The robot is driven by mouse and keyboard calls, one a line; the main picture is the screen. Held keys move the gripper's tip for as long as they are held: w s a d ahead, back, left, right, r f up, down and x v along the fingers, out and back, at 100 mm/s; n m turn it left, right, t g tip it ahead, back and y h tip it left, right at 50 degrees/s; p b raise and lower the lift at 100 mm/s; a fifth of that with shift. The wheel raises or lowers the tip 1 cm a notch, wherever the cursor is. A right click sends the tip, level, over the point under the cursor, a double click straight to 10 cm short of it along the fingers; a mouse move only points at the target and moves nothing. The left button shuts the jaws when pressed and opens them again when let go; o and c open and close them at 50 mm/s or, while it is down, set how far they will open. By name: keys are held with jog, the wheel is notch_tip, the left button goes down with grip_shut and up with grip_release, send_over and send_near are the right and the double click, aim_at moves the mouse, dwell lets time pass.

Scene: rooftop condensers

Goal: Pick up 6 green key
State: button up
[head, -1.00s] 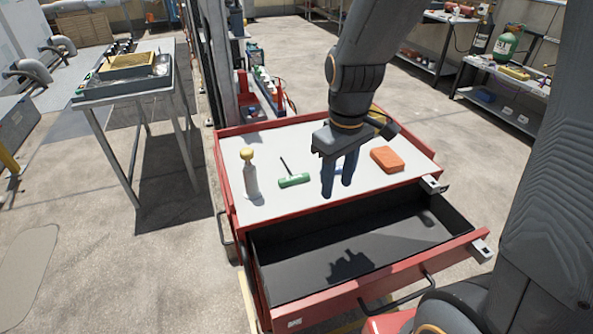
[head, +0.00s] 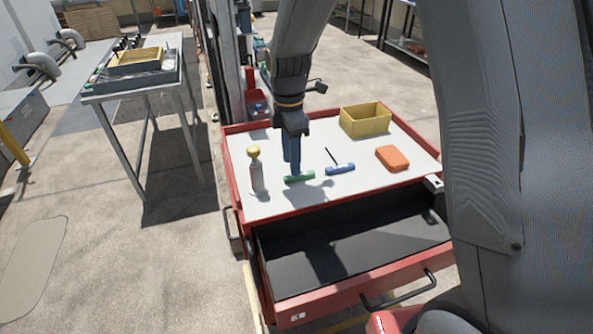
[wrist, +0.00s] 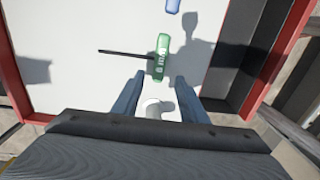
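The green-handled key (head: 299,177) lies on the white top of the red tool cart. In the wrist view its green handle (wrist: 161,62) lies just beyond the fingertips, with its dark shaft pointing left. My gripper (head: 292,168) is over the cart top close to the green key, partly hiding it in the head view. In the wrist view my gripper (wrist: 157,90) shows two blue fingers spread apart, with no key between them. A blue-handled key (head: 340,169) lies to the right of the green one; its end (wrist: 174,5) shows at the top of the wrist view.
A bottle with a yellow top (head: 256,172) stands left of the green key. An orange block (head: 393,158) and a yellow bin (head: 365,119) are on the cart's right side. The open drawer (head: 350,245) below is empty. A pale object (wrist: 155,107) shows low between the fingers.

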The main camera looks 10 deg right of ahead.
jog(key=shift+s+a+f+p, duration=0.15)
jog(key=shift+f+p, duration=0.6)
jog(key=shift+f, duration=1.45)
jog(key=shift+c, duration=0.4)
grip_shut()
